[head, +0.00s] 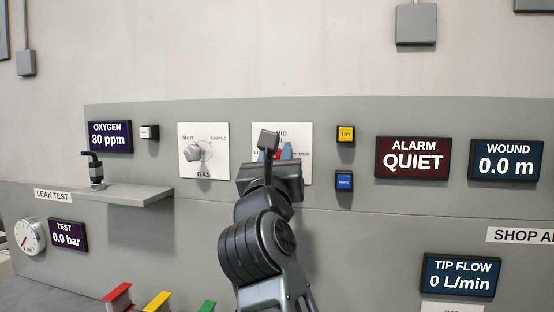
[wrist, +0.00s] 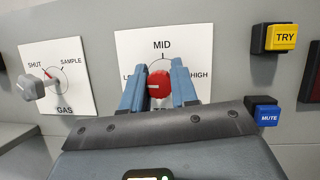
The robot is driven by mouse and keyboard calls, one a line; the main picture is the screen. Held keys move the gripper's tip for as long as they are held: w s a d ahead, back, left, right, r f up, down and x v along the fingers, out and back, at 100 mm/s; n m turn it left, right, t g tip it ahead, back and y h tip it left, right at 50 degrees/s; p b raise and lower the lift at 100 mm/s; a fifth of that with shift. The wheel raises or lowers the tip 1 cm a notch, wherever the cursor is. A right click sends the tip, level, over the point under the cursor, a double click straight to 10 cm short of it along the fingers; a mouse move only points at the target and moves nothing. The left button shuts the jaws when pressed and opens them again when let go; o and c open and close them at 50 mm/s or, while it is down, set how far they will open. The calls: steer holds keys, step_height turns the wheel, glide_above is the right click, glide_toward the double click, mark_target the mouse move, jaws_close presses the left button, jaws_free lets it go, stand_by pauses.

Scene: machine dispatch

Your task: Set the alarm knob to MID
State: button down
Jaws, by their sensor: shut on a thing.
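The red alarm knob (wrist: 159,84) sits on a white plate (wrist: 124,42) marked MID at the top and HIGH at the right; the left label is mostly hidden, with only an L showing. A pale mark on the knob's face lies toward the left, on the L side. My gripper (wrist: 159,88) has its blue fingers on either side of the knob, shut on it. In the head view my gripper (head: 273,151) covers most of the knob and part of the plate (head: 303,133). The ALARM display (head: 413,158) reads QUIET.
The grey GAS knob (wrist: 36,87) is to the left, its plate next to the alarm plate. The yellow TRY button (wrist: 280,38) and blue MUTE button (wrist: 267,116) stick out close on the right. A small shelf (head: 130,197) juts out at the left.

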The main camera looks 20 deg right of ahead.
steer(key=m+b, duration=0.1)
steer(key=m, duration=0.1)
steer(key=m+g+h+b, duration=0.1)
steer(key=b, duration=0.1)
steer(key=m+h+b, duration=0.1)
steer(key=m+b, duration=0.1)
steer(key=shift+a+f+m, duration=0.15)
steer(key=shift+f+m, duration=0.15)
steer(key=shift+f, duration=0.05)
steer(key=m+g+h+b, duration=0.1)
steer(key=m+g+b, duration=0.1)
steer(key=m+b, duration=0.2)
steer(key=m+g+h+b, duration=0.2)
steer(key=m+b, duration=0.3)
steer(key=b, duration=0.1)
steer(key=m+g+b, duration=0.2)
steer(key=m+b, duration=0.2)
steer(key=shift+r+m+h+b, duration=0.1)
steer(key=shift+m+h+b, duration=0.2)
steer(key=shift+m+h, duration=0.1)
steer(key=shift+r+m+g+y+b, duration=0.15)
steer(key=shift+m+g+b, duration=0.45)
steer(key=shift+m, duration=0.4)
steer(key=shift+r+m+g+y+b, duration=0.15)
steer(key=shift+m+g+b, duration=0.4)
steer(key=shift+m, duration=0.45)
steer(key=shift+f, duration=0.1)
steer(key=c, duration=0.9)
jaws_free()
